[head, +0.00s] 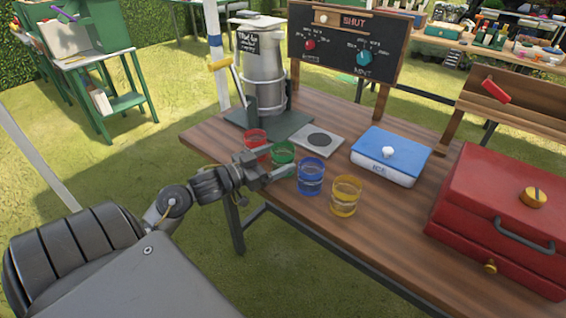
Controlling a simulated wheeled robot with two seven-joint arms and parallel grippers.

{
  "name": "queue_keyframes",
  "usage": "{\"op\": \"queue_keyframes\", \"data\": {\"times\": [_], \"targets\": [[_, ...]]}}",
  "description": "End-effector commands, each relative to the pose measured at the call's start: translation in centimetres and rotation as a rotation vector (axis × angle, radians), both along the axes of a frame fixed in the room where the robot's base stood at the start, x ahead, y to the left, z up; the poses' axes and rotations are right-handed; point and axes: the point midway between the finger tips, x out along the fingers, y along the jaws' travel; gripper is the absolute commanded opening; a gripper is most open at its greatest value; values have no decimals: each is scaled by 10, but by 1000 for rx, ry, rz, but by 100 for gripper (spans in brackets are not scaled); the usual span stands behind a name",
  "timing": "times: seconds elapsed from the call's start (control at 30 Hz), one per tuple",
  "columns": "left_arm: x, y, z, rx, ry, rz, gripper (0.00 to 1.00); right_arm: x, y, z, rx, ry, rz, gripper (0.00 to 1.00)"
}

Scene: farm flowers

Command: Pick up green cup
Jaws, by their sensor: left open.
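The green cup (284,150) stands on the wooden table (400,228), in a row between the red cup (256,140) and the blue cup (311,177). A yellow cup (346,196) stands at the near end of the row. My left gripper (272,165) is open and reaches in from the left at the table's edge. Its fingers are close in front of the green cup and hide its lower part. I cannot tell whether they touch it. My right gripper is not in view.
A metal dispenser (264,80) stands behind the cups, with a grey plate (317,140) beside it. A blue-lidded ice box (391,156) and a red chest (505,215) stand to the right. A black sign board (345,45) rises at the back.

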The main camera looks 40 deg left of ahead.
Motion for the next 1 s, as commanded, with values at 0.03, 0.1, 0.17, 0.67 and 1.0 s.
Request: {"op": "queue_keyframes", "data": {"times": [0.03, 0.1, 0.17, 0.67, 1.0], "targets": [[8, -3, 1, -2, -4, -1, 82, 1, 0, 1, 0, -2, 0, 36], [16, -5, 0, -1, -2, 0, 82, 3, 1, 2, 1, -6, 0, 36], [21, -6, 0, 1, -1, 1, 82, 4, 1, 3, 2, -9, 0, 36], [24, -8, -1, 1, 1, 0, 54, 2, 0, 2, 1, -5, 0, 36], [24, -8, 0, 1, 0, 0, 33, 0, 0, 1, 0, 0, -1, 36]]}}
